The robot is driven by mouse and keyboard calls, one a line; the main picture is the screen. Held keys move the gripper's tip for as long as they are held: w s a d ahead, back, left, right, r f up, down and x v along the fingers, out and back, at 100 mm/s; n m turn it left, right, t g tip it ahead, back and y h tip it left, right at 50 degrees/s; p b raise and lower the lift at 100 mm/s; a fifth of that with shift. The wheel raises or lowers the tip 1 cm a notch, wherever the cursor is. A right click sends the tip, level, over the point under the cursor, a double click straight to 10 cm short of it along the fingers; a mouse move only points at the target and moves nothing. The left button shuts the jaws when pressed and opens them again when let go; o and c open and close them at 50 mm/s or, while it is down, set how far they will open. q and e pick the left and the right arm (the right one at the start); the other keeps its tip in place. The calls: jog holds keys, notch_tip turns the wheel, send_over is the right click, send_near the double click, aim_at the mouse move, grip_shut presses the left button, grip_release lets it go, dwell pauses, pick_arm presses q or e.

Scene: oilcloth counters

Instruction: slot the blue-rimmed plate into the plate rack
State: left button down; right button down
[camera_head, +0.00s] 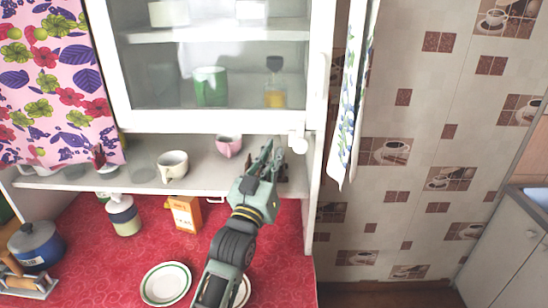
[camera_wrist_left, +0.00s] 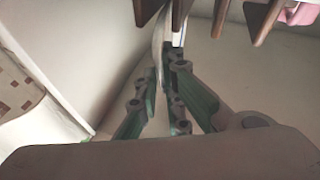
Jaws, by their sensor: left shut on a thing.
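My left gripper (camera_head: 268,160) reaches up to the shelf under the glass cabinet, at its right end. In the left wrist view the left gripper (camera_wrist_left: 165,75) is shut on the blue-rimmed plate (camera_wrist_left: 158,48), which stands upright, nearly edge-on. A thin bluish strip shows along it. Brown wooden pegs of the plate rack (camera_wrist_left: 262,16) stand on both sides of the plate's visible edge. I cannot tell how deep it sits between them. In the head view the rack (camera_head: 283,172) is mostly hidden behind the gripper, and the plate cannot be made out. My right gripper is out of view.
A pink cup (camera_head: 229,146) and a cream cup (camera_head: 173,166) stand on the shelf (camera_head: 205,181) left of the gripper. The shelf's side panel (camera_head: 312,190) is close on the right. Below, a green-rimmed plate (camera_head: 166,285) and an orange box (camera_head: 185,214) are on the red counter (camera_head: 285,265).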

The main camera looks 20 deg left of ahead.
pick_arm(q)
jog(key=c, duration=1.8)
grip_release()
